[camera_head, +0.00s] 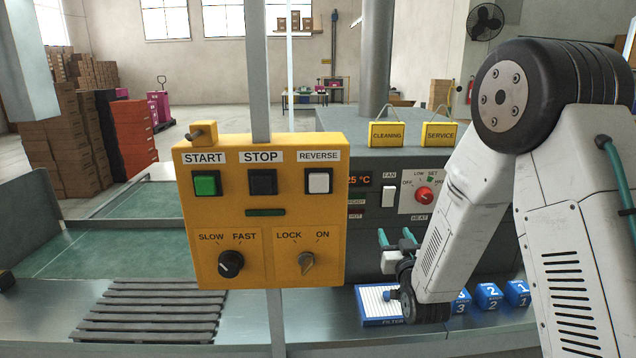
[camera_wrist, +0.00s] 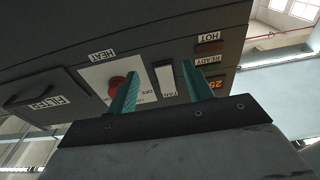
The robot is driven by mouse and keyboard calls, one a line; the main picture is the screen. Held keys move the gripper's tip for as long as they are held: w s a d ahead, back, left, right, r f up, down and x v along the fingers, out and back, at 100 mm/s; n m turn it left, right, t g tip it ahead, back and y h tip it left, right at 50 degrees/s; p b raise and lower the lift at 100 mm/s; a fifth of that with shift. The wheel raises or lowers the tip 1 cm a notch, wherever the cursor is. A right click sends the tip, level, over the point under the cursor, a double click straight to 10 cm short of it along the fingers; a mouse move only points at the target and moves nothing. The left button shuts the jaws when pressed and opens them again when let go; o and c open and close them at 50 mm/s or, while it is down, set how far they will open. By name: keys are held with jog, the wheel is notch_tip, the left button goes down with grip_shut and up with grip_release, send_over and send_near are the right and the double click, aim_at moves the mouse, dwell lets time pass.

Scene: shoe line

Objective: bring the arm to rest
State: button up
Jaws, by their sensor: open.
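My gripper (camera_head: 397,240) has two teal fingers standing apart with nothing between them. In the head view it is in front of the dark grey heater machine (camera_head: 467,246), below its fan and heat controls, with my arm reaching down from the right. In the wrist view my gripper (camera_wrist: 158,88) points at the machine's panel, which shows upside down. The red heat knob (camera_wrist: 117,86) and the white fan switch (camera_wrist: 165,80) appear near the fingers. I cannot tell how far the fingertips are from the panel.
A yellow control box (camera_head: 262,210) on a post stands left of my gripper. A white and blue filter (camera_head: 378,303) lies on the ledge under my wrist, with blue numbered blocks (camera_head: 488,296) to its right. A green conveyor (camera_head: 110,245) runs at left.

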jog(key=s+f+g, duration=0.3)
jog(key=f+g, duration=0.4)
jog(key=f, duration=0.1)
jog(key=s+g, duration=0.5)
jog(key=s, duration=0.3)
jog(key=s+d+r+g, duration=0.1)
jog(key=s+r+g, duration=0.1)
jog(key=s+r, duration=0.4)
jog(key=s+r+g, duration=0.2)
jog(key=s+r, duration=0.5)
jog(key=s, duration=0.7)
jog(key=s+d+r+g, duration=0.1)
jog(key=s+r+g, duration=0.1)
jog(key=s+r, duration=0.4)
jog(key=shift+s+d+r, duration=0.25)
jog(key=shift+s+d, duration=0.1)
jog(key=shift+s, duration=2.2)
